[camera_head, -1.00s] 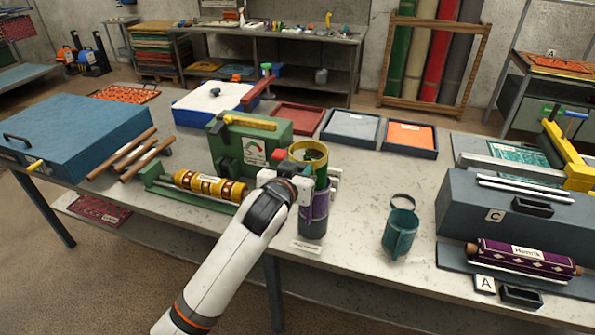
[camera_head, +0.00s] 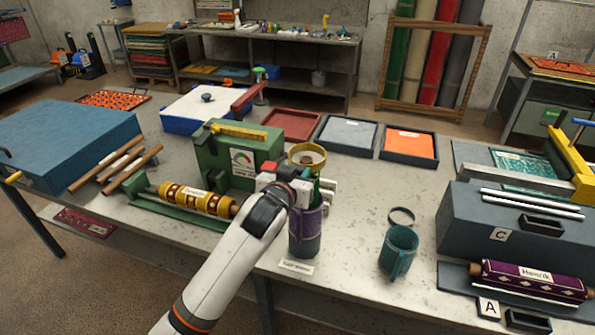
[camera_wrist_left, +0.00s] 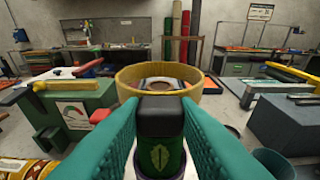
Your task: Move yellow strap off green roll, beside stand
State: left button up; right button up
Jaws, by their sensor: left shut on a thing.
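The yellow strap (camera_head: 306,154) is a round band at the top of the green roll, which stands upright in a purple stand (camera_head: 306,235). The left wrist view shows the strap (camera_wrist_left: 130,85) as a wide ring with the roll's pale and brown end inside it. I cannot tell whether the band still surrounds the roll or sits just above it. My left gripper (camera_wrist_left: 160,118) has its teal fingers shut on a black block at the strap's near side. Below it, the green roll (camera_wrist_left: 165,157) shows a leaf mark. My right gripper is out of view.
A green box (camera_head: 225,160) with a gauge stands left of the stand, and a yellow-ringed roller (camera_head: 195,200) lies before it. Bare tabletop (camera_head: 350,215) lies between stand and mug.

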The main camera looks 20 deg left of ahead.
pick_arm(q)
notch_tip(320, 180, down, 12)
jog(key=b, duration=0.8)
jog(key=shift+s+r+p, duration=0.15)
jog(key=shift+r+p, duration=3.5)
jog(key=shift+r, duration=2.25)
jog(key=shift+r+p, duration=2.45)
jog(key=shift+r, duration=0.1)
jog(key=shift+f, duration=0.1)
